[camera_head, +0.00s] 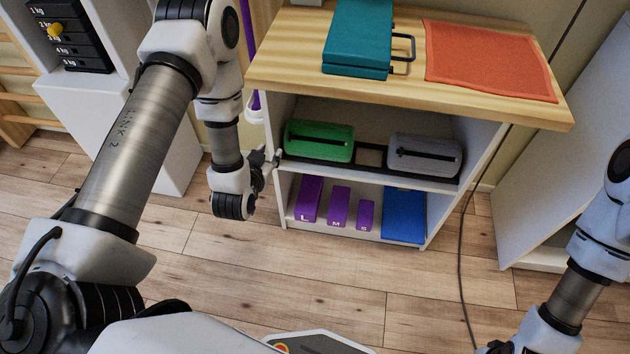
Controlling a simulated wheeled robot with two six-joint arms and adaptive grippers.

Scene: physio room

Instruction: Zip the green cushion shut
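The green cushion (320,131) lies on the left of the cabinet's upper shelf, in a black tray. A dark zip line runs across its front; I cannot tell how far it is closed. My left gripper (274,158) is just left of the cushion, at the cabinet's left front edge. Its fingers are small and dark here, and I cannot tell whether they are open or whether they touch anything. My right arm comes in at the right edge, and its gripper (497,348) is mostly cut off at the bottom.
A grey cushion (425,154) lies right of the green one. Purple blocks (309,199) and a blue block (403,215) stand on the lower shelf. A teal case (358,38) and an orange cloth (487,60) lie on the wooden top (290,58). A cable (461,255) crosses the floor.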

